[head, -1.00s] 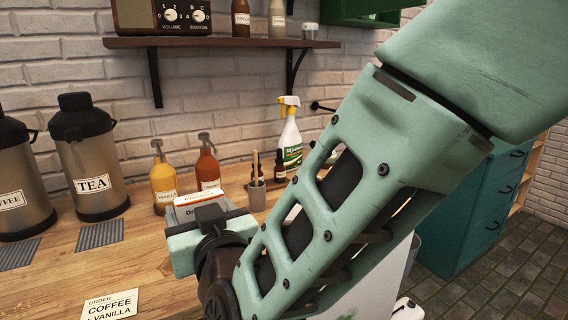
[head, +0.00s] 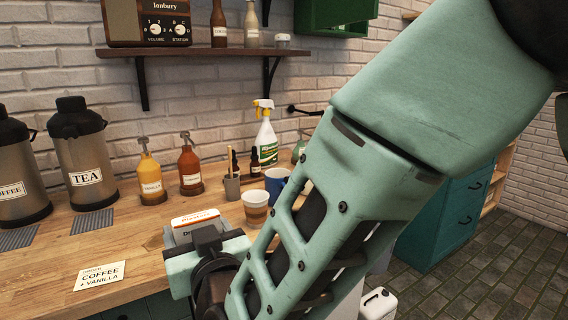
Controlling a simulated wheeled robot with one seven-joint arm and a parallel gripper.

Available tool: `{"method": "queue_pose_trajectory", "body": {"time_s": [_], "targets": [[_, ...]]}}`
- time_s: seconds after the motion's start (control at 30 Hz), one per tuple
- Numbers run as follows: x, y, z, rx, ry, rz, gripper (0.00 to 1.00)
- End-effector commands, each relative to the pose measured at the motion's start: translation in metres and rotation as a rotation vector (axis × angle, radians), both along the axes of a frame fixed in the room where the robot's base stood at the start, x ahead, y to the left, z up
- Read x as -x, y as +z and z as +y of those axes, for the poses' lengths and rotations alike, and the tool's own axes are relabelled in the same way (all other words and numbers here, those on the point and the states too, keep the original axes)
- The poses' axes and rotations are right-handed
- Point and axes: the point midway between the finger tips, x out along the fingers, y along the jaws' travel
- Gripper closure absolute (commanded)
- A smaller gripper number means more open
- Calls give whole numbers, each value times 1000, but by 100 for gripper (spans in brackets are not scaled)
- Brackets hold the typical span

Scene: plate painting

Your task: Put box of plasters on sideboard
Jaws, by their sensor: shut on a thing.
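My gripper (head: 197,238) is low in the middle of the head view, over the wooden counter. Its fingers are mostly hidden behind its own body. It is shut on a white and orange box of plasters (head: 196,219), whose printed top shows just beyond the gripper. I cannot tell whether the box touches the counter. The wooden counter (head: 60,262) may be the sideboard, but nothing marks it as such. A teal drawer cabinet (head: 443,232) stands on the floor at the right, partly hidden by my arm.
Two flasks, coffee (head: 22,180) and tea (head: 85,160), stand at left. Syrup bottles (head: 189,168), a paper cup (head: 255,208), a blue mug (head: 276,183) and a spray bottle (head: 266,140) stand behind the gripper. An order card (head: 100,275) lies on the counter. A white jug (head: 379,303) is on the floor.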

Motion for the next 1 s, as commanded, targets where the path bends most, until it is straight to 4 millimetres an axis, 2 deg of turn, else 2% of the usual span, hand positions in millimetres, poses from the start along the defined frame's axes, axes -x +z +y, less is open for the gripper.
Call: {"method": "queue_pose_trajectory", "body": {"time_s": [0.37,0.47,0.57,0.77,0.87,1.0], "targets": [[-11,-65,-20,6,-66,2,60],[-14,-90,-30,7,-95,0,60],[-18,-124,-46,11,-138,0,60],[-21,-197,-93,13,-251,-2,60],[-22,-230,-123,11,-312,-3,60],[-20,-273,-172,12,-402,-4,60]]}}
